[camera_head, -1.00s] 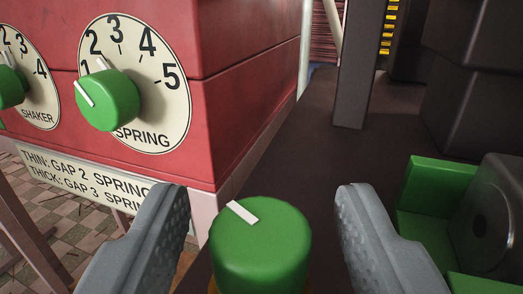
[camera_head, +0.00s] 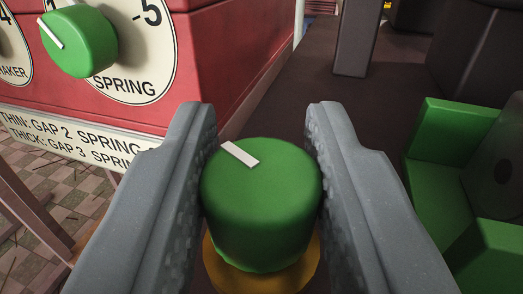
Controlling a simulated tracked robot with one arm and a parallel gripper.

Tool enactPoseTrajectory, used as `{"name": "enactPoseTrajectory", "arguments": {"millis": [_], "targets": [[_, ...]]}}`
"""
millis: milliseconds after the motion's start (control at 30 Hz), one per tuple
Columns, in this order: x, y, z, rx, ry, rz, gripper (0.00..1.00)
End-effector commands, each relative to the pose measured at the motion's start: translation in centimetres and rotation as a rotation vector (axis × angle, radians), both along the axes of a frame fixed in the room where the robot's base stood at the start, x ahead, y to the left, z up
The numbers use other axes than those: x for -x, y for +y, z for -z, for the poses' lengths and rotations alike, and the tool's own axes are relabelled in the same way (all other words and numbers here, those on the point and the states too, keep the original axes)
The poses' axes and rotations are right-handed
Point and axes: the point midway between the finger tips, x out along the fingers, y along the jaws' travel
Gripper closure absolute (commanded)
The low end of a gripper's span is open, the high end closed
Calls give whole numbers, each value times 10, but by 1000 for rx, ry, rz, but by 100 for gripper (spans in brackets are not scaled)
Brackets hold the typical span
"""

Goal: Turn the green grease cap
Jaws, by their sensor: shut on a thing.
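The green grease cap (camera_head: 262,205) is a round knob with a white mark on its top, pointing to the upper left. It sits upright on a yellow-orange base (camera_head: 262,280) at the lower middle of the view. My gripper (camera_head: 262,125) is shut on the cap, with one grey finger against its left side and one against its right. The fingertips reach past the cap's far side. The lower part of the base is cut off by the picture's edge.
A red machine housing (camera_head: 225,60) stands at the upper left, with a green SPRING knob (camera_head: 80,42) on a white dial. A label plate (camera_head: 70,140) is below it. A green block-shaped part (camera_head: 450,130) is close on the right. A dark post (camera_head: 358,40) stands behind.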

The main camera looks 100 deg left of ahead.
Motion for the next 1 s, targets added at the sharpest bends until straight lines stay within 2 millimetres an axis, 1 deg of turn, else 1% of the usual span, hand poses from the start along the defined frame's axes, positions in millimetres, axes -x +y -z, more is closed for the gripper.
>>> {"name": "enactPoseTrajectory", "arguments": {"millis": [367, 667, 1000], "targets": [[1, -1, -1, 3, 4, 172, 96], [1, -1, 0, 6, 5, 378, 96], [2, 0, 1, 5, 3, 649, 96]]}}
